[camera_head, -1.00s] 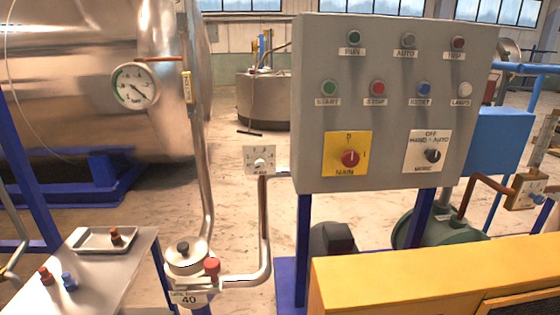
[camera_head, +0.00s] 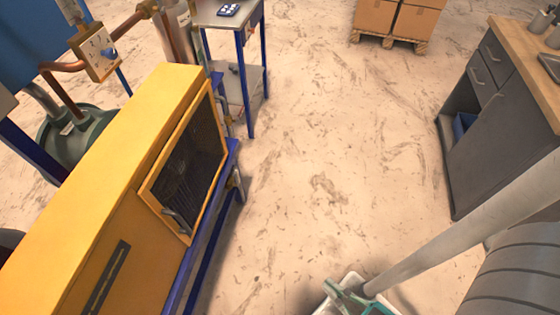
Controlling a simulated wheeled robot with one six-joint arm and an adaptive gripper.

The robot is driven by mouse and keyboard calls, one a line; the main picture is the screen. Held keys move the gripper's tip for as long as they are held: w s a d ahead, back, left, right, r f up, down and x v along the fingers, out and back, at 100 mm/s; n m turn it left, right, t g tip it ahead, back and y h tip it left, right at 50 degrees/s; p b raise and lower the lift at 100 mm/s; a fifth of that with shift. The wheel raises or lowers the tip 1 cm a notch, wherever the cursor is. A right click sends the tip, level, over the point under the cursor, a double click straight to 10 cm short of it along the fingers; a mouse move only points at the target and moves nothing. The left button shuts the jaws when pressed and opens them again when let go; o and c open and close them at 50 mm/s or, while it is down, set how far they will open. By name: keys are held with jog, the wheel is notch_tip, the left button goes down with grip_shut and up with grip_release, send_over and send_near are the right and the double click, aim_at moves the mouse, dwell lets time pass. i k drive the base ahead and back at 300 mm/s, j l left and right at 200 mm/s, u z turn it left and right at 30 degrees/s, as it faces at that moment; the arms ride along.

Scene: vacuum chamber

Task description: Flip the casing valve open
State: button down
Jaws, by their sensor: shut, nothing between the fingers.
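I see no part clearly labelled as the casing valve. A pale plate with marks and a blue knob (camera_head: 103,52) sits on copper-coloured pipework at the upper left in the head view. Its lettering is too small to read, so I cannot tell whether it is the valve. The pipe below it runs down to a dark green rounded machine (camera_head: 82,140), partly hidden behind a yellow cabinet. I do not see my gripper in this view.
The yellow cabinet (camera_head: 95,180) with a dark grille fills the left. A small blue-legged table (camera_head: 212,14) stands behind it. Boxes on a pallet (camera_head: 393,41) are at the back, and a grey drawer bench (camera_head: 480,130) at the right. Open floor (camera_head: 325,150) lies between.

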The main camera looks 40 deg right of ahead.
aim_at(236, 173)
jog(key=z, duration=0.25)
jog(key=i+l+u, duration=0.1)
jog(key=l, duration=0.25)
jog(key=i+l+u, duration=0.1)
jog(key=i+l, duration=0.2)
jog(key=i+l+u, duration=0.1)
jog(key=l, duration=0.3)
jog(key=i+l+u, duration=0.15)
jog(key=l, duration=0.25)
jog(key=i+l+u, duration=0.1)
jog(key=i+l, duration=0.15)
jog(key=l, duration=0.15)
jog(key=i+l+u, duration=0.1)
jog(key=l, duration=0.3)
jog(key=i+l+u, duration=0.1)
jog(key=l, duration=0.3)
jog(key=i+l+u, duration=0.1)
jog(key=l, duration=0.35)
jog(key=i, duration=0.05)
